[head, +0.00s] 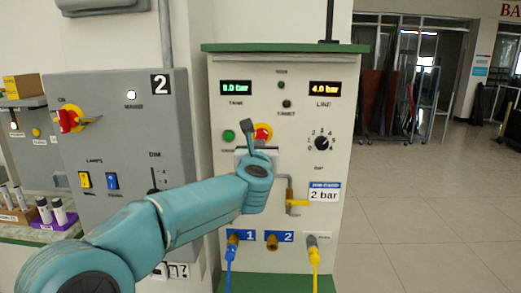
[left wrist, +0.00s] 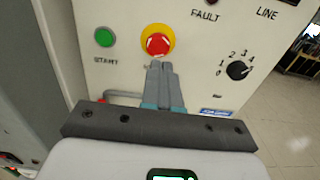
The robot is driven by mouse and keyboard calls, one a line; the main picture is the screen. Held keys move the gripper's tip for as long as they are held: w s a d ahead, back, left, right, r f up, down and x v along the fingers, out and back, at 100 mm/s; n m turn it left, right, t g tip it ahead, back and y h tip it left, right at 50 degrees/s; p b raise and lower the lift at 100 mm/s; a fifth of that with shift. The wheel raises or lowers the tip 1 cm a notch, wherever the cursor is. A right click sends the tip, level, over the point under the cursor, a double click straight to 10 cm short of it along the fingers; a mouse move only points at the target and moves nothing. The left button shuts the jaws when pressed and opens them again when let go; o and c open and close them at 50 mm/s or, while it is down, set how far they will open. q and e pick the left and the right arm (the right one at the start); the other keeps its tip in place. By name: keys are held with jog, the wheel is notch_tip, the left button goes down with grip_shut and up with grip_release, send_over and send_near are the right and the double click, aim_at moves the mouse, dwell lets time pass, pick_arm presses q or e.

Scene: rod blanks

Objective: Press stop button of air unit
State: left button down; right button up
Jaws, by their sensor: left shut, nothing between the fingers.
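In the left wrist view the red button (left wrist: 158,42) shows just beyond the tips of my left gripper (left wrist: 160,66). The fingers are shut and empty. I cannot tell whether the tips touch the button. My right gripper is not in view.
A green start button (head: 228,135) is left of the stop button. A black dial (head: 321,143) is to the right, with a yellow-handled valve (head: 297,203) below. Blue (head: 229,270) and yellow (head: 315,265) hoses hang from the lower ports. A grey panel (head: 120,140) stands left.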

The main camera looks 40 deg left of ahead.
pick_arm(q)
jog(key=b+v, duration=0.2)
jog(key=v, duration=0.4)
jog(key=w+d+f+m+g+h, duration=0.1)
jog(key=w+f+m+g, duration=0.15)
jog(key=f, duration=0.85)
jog(key=w+d+f+m+g+h, duration=0.1)
jog(key=w+f+m, duration=0.15)
jog(key=f, duration=0.95)
jog(key=s+d+f+m+g+h, duration=0.1)
jog(key=d+f+m+h, duration=0.15)
jog(key=f, duration=0.75)
jog(key=s+d+f+m+g+h, duration=0.1)
jog(key=s+d+f+m, duration=0.2)
jog(key=f, duration=0.7)
jog(key=s+d+f+m+g+h, duration=0.2)
jog(key=s+d+f+m, duration=0.25)
jog(key=f, duration=0.35)
jog(key=s+d+f+m+g+h, duration=0.2)
jog(key=s+d+f+m, duration=0.1)
jog(key=s+f+m, duration=0.35)
jog(key=s+d+f+m+g+h, duration=0.2)
jog(key=s+d+m, duration=0.2)
jog(key=s+m, duration=0.5)
jog(key=s+d+f+m+g+h, duration=0.1)
jog(key=s+d+f+m+g, duration=0.2)
jog(key=s+m, duration=0.6)
jog(key=shift+d+m+h, duration=0.35)
jog(key=shift+d, duration=0.5)
